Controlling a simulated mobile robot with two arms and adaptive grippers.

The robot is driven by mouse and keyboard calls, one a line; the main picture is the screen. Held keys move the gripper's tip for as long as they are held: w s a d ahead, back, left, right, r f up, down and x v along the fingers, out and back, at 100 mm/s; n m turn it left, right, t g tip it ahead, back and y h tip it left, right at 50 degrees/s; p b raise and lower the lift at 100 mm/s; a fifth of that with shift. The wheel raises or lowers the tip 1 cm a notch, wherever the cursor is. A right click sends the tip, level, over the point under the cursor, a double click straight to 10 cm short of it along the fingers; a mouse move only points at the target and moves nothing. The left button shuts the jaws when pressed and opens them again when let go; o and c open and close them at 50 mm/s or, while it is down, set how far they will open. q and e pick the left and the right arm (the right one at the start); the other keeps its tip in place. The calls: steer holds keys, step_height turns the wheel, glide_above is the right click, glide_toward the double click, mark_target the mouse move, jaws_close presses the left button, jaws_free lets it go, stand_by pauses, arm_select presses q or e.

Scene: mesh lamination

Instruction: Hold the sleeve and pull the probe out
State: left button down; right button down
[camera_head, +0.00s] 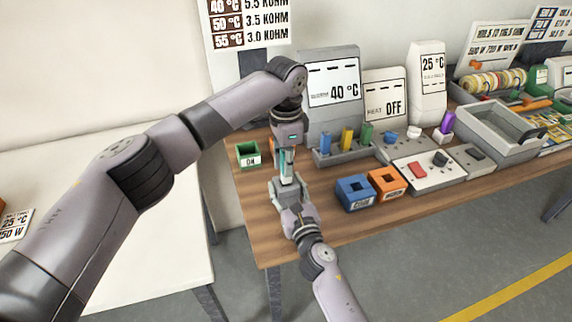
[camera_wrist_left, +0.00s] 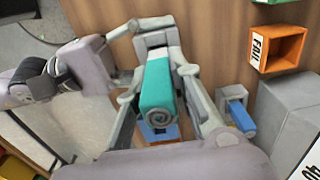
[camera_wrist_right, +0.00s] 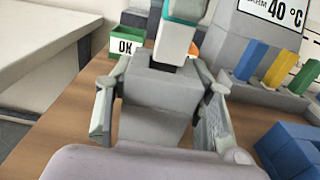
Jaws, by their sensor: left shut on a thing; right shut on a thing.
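My left gripper (camera_head: 287,160) points down and is shut on a teal piece (camera_wrist_left: 158,85) with a spiral-marked end. Below it, my right gripper (camera_head: 287,186) is shut on a grey block (camera_wrist_right: 155,100), with one finger on each side. A pale grey shaft (camera_wrist_right: 175,38) with a teal top stands upright over the block's dark top opening. The grey block looks like the sleeve and the teal-topped piece like the probe. How deep the shaft sits in the block is hidden. A blue patch shows below the teal piece in the left wrist view.
A green OK bin (camera_head: 247,155) and an orange FAIL bin (camera_wrist_left: 283,48) stand close to the grippers. A rack with blue, yellow and green pieces (camera_head: 346,138) is to the right. Blue (camera_head: 355,193) and orange (camera_head: 387,183) blocks stand near the front edge.

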arm_select(q)
steer(key=shift+r, duration=2.25)
arm_select(e)
steer(key=c, duration=0.7)
jaws_free()
